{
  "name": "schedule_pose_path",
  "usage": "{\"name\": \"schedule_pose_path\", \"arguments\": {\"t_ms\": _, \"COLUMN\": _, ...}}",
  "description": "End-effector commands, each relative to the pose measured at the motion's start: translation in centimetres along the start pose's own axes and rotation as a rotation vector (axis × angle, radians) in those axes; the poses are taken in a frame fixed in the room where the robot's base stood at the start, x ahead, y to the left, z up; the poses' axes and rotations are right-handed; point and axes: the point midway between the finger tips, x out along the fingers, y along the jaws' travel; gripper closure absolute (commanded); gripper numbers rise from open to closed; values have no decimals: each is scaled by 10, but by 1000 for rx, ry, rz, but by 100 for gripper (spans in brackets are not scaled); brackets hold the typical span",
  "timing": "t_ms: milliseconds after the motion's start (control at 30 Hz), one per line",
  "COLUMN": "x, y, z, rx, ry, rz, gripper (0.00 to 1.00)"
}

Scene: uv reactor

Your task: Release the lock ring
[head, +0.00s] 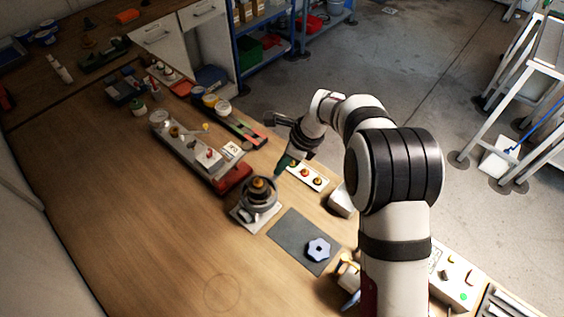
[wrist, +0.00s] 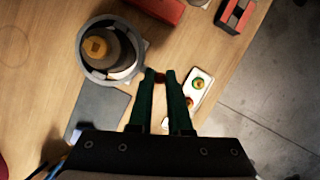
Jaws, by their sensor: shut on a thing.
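The lock ring (wrist: 83,58) is a grey ring around the reactor's dark body with an orange-brown cap (wrist: 96,46). In the head view the lock ring (head: 247,203) sits on its pale base plate (head: 243,220) on the table. My gripper (wrist: 160,75) has green fingers, just right of the ring in the wrist view. The fingertips are shut on a small dark reddish piece, which looks like the ring's handle. Its join to the ring is not clear. In the head view my gripper (head: 279,171) reaches down at the ring's upper right.
A dark mat (head: 292,236) with a blue-grey star knob (head: 319,249) lies in front of the reactor. A white panel with coloured buttons (head: 307,175) stands close to my gripper. A long fixture with a red end (head: 234,178) lies behind. The table's left side is clear.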

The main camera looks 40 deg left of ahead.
Motion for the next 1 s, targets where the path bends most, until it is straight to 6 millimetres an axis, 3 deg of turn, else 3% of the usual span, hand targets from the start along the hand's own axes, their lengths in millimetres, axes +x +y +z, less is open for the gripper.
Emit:
{"name": "schedule_pose_path", "arguments": {"t_ms": 567, "x": -1, "y": 0, "z": -2, "rx": 18, "ry": 0, "rz": -11, "gripper": 100}}
{"name": "schedule_pose_path", "arguments": {"t_ms": 1000, "x": -6, "y": 8, "z": -12, "rx": 181, "ry": 1, "rz": -76, "gripper": 100}}
